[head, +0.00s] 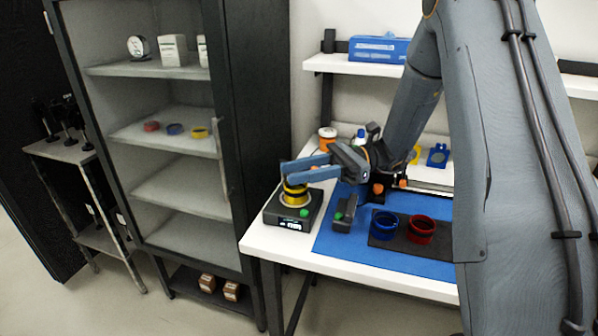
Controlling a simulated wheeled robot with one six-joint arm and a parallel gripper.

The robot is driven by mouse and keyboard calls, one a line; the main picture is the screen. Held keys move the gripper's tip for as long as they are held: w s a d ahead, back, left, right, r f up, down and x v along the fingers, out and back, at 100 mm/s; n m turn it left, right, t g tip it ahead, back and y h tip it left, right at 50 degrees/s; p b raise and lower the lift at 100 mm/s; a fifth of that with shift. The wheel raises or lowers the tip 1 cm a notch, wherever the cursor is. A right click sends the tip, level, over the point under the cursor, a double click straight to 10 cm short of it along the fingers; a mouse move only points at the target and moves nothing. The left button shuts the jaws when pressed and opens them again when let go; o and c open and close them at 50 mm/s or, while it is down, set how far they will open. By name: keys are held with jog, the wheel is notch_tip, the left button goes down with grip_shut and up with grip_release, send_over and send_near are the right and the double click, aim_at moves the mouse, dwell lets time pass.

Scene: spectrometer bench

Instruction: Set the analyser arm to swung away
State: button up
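I cannot tell for sure which part is the analyser arm. A dark grey upright piece with a green knob (345,212) stands at the left of the blue mat. Behind it is a dark mount with orange knobs (377,189), partly hidden by my arm, with a pale rail (430,187) running right. My gripper (299,170) reaches left over a yellow and black ring-shaped piece (295,195) on a black device with a lit display (291,224). Its two blue-grey fingers hide part of that piece. Whether they grip it is unclear.
A dark tray (402,246) with a blue ring (384,224) and a red ring (421,229) lies on the blue mat (345,248). A tall cabinet (240,130) is close left. My arm hides the bench's right side.

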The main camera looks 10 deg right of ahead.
notch_tip(320, 180, up, 10)
jog(key=b, duration=0.1)
dwell(0.4)
